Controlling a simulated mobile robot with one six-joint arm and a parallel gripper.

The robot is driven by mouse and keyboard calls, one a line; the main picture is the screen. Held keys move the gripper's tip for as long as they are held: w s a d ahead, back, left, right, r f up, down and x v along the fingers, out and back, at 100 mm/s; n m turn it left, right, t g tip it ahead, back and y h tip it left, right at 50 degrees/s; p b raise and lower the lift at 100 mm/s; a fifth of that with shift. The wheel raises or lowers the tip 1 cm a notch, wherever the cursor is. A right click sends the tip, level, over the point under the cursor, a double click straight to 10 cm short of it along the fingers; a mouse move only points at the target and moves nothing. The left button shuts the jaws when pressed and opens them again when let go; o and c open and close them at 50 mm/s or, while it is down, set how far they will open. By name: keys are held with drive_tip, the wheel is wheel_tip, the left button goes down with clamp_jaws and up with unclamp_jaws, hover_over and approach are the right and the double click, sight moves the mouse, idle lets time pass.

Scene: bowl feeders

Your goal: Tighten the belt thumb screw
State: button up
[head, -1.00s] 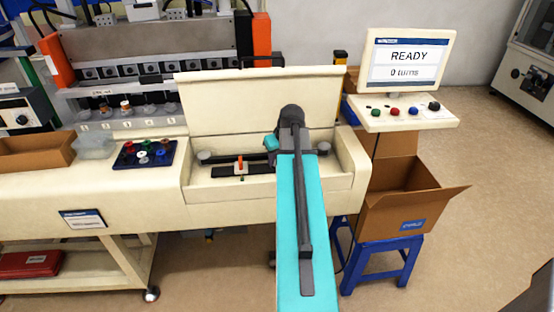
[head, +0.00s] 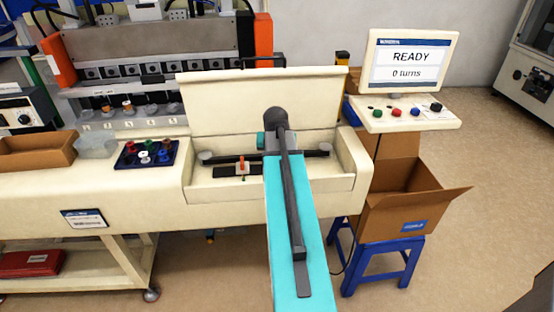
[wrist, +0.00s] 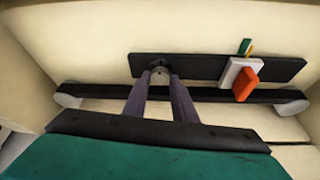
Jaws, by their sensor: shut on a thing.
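In the wrist view my gripper (wrist: 160,72) has its two fingers closed around a small dark round screw head (wrist: 160,69) at one end of a black plate (wrist: 205,67). A black belt (wrist: 120,91) runs beside this plate between two grey rollers. A white block with an orange lever (wrist: 246,82) sits on the plate, apart from my fingers. In the head view my arm reaches into the open cream housing (head: 205,195) and hides the gripper and screw. The orange lever (head: 241,166) shows there to the left of my arm.
The housing's raised lid (head: 260,100) stands behind my arm. A monitor (head: 412,62) reads READY and 0 turns, above a panel of coloured buttons (head: 405,112). A blue tray of spools (head: 128,159) is at left; an open carton (head: 385,220) is on a blue stool at right.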

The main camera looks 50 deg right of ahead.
idle(0.3)
drive_tip(key=o, duration=0.8)
drive_tip(key=shift+a, duration=0.1)
drive_tip(key=shift+c, duration=0.2)
drive_tip(key=shift+r, duration=0.15)
drive_tip(key=b+v, duration=0.2)
drive_tip(key=v, duration=1.1)
drive_tip(key=shift+s+r, duration=0.15)
drive_tip(key=shift+s, duration=0.05)
